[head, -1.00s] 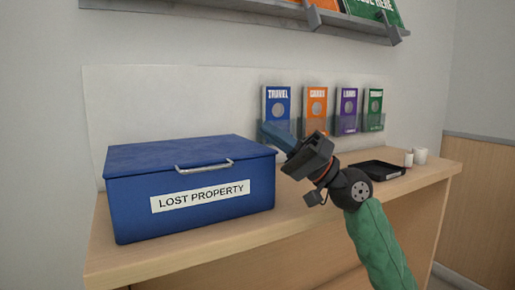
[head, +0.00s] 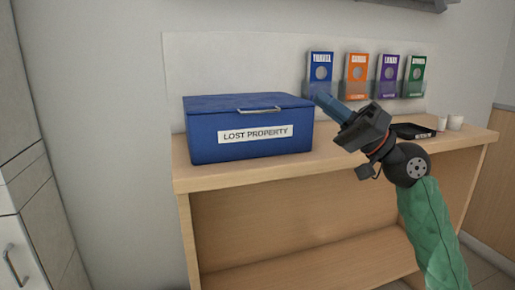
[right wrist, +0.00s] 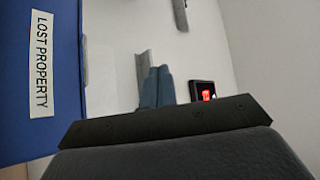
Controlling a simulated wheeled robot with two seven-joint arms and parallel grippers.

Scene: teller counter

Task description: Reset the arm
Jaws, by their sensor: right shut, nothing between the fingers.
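My right gripper (head: 324,101) is in the head view, on a green-sleeved arm that comes in from the lower right. Its blue fingers are together with nothing between them, pointing up and left, near the right end of the blue lost property box in the picture. The fingers also show in the right wrist view (right wrist: 157,88), side by side. The lost property box (head: 200,148) stands on the counter (head: 250,172) with its lid down. It shows at the left of the right wrist view (right wrist: 60,130). My left gripper is not in view.
Leaflet holders with blue (head: 320,72), orange (head: 356,75), purple (head: 387,76) and green (head: 414,76) leaflets are on the wall panel. A black tray (head: 412,131) and white cups (head: 455,122) stand at the counter's right. A cabinet (head: 20,150) is at far left.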

